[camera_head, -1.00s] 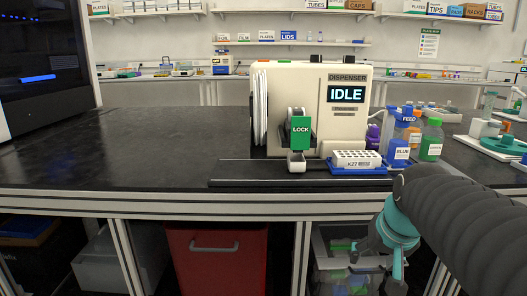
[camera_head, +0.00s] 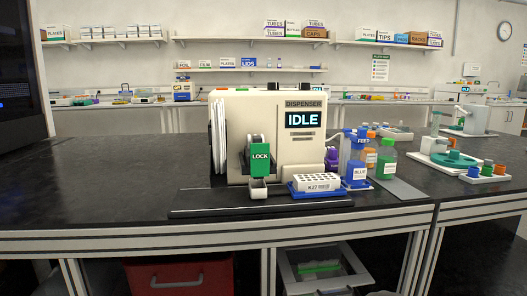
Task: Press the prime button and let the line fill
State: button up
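The cream dispenser (camera_head: 235,115) stands on the black bench, and its display (camera_head: 303,120) reads IDLE. A green lever marked LOCK (camera_head: 260,160) is on its front, above a small white cup (camera_head: 259,190). Two small dark bars sit below the display; I cannot tell whether either is the prime button. A white tube rack marked K27 (camera_head: 316,181) rests in a blue tray at the dispenser's front right. The blue FEED bottle (camera_head: 355,170) stands right of the dispenser. My gripper is not in view.
Orange and green bottles (camera_head: 386,160) stand beside the blue bottle. A teal and white device (camera_head: 447,160) is farther right. The bench (camera_head: 100,205) is clear on the left. A red bin (camera_head: 180,274) and a clear bin (camera_head: 325,268) are below the bench.

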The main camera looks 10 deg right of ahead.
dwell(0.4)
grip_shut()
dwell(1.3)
